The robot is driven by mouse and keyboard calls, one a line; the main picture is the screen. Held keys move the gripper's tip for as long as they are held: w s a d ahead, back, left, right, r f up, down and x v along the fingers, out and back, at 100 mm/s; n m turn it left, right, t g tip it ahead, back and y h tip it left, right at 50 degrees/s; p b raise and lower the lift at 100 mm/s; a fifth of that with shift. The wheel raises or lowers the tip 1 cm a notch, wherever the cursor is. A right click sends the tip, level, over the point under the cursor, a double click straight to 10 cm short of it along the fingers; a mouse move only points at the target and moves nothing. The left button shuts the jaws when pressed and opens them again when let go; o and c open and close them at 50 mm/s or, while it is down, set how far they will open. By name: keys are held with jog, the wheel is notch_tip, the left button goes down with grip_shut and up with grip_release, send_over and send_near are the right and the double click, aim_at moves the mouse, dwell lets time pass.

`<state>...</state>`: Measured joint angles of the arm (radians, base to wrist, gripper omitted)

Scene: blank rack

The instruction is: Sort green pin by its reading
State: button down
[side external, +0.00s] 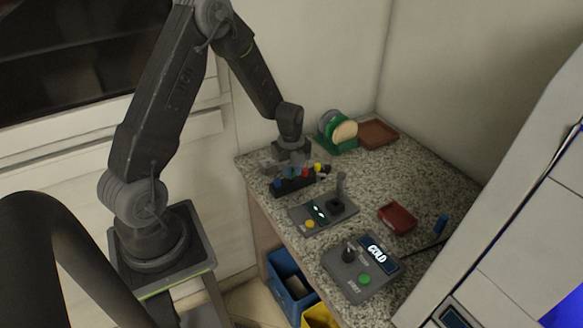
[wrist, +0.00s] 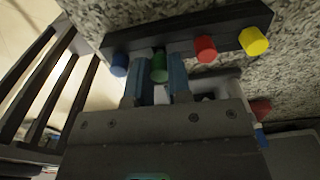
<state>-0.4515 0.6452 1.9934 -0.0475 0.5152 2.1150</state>
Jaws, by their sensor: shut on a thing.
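A dark rack (wrist: 185,35) holds a row of pins; it also shows under my gripper in the side view (side external: 284,188). The green pin (wrist: 158,66) stands between the blue pin (wrist: 119,64) and the red pin (wrist: 205,49). A yellow pin (wrist: 254,41) is at the rack's end. My gripper (wrist: 157,82) is shut on the green pin, one bluish finger on each side. The pin appears to be at its place in the rack. In the side view my gripper (side external: 291,163) hides the green pin.
A tester with a yellow button and small display (side external: 320,209) sits in front of the rack. A second tester (side external: 348,277) shows lit text like "COLD" or "GOLD". Red trays (side external: 397,218) (side external: 378,134), a green disc holder (side external: 340,143), a blue bin (side external: 286,284) and a yellow bin (side external: 319,316) surround them.

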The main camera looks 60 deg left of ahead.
jog(key=shift+f, duration=0.7)
jog(key=c, duration=1)
grip_release()
notch_tip(320, 180, up, 14)
jog(key=shift+a+f, duration=0.1)
jog(key=shift+a, duration=0.05)
